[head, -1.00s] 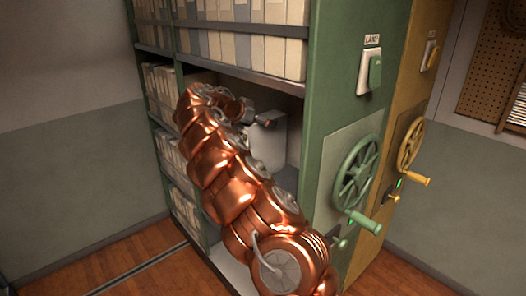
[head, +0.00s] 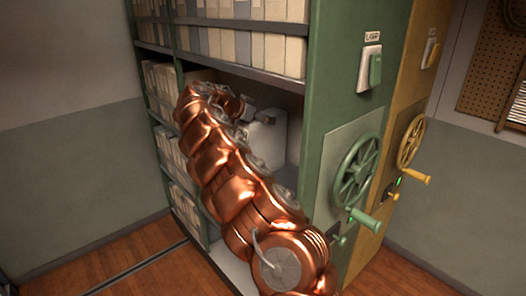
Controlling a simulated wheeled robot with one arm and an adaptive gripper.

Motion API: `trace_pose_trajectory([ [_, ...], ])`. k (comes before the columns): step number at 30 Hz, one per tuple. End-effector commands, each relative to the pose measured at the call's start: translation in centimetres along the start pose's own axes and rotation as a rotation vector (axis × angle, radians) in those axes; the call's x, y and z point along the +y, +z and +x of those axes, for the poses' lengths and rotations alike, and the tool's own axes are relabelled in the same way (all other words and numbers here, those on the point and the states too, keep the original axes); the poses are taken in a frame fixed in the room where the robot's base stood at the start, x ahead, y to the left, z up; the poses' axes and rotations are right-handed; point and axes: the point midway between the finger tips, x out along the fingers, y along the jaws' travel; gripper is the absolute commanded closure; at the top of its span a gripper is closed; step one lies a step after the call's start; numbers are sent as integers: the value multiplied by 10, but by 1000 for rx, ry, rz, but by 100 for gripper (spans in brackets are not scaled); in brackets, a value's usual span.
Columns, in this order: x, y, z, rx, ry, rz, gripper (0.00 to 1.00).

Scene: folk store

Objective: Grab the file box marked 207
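My gripper (head: 246,112) is at the far end of the arm, beside the box's upper left. Its fingers are mostly hidden and small, so I cannot tell whether they touch the box.
The shelf above (head: 250,50) holds a row of pale files, close over the bay. More files (head: 163,90) fill the narrow shelves at left. The cabinet's green end panel (head: 335,90) carries a handwheel (head: 357,172) and a switch (head: 370,68). Wooden floor at left is clear.

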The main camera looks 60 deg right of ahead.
Motion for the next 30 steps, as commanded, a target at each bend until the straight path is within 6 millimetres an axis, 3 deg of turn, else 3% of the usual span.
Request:
trace_pose_trajectory([
  [5,0,2,1,-3,2,-1,100],
  [17,0,-2,-2,0,0,-1,100],
  [30,0,-29,-16,-1,-1,2,100],
])
